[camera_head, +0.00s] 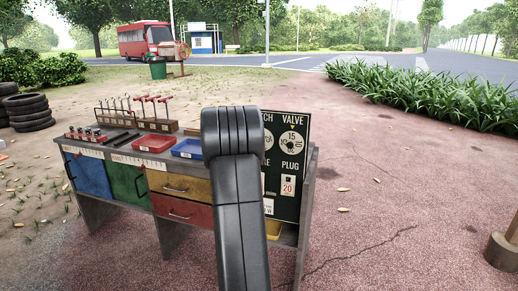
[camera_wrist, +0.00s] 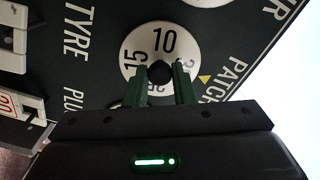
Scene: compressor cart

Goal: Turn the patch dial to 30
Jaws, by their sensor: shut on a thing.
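The patch dial (camera_wrist: 143,48) is a white disc with black numbers and a black centre knob (camera_wrist: 160,73) on the dark panel. In the wrist view, 10 is at its top and 15 at its left. A yellow pointer (camera_wrist: 204,78) by the word PATCH sits at its right edge; the number beside it is partly hidden by a finger. My gripper (camera_wrist: 160,76) has its dark green fingers on both sides of the knob, shut on it. In the head view, my arm hides most of the patch dial (camera_head: 268,141) and the gripper.
The valve dial (camera_head: 292,143) beside it has 15 under its pointer. A red number tag (camera_head: 288,187) is below. The cart top (camera_head: 107,147) holds a red tray (camera_head: 153,143), a blue tray (camera_head: 188,149) and racked tools. Open pavement lies to the right.

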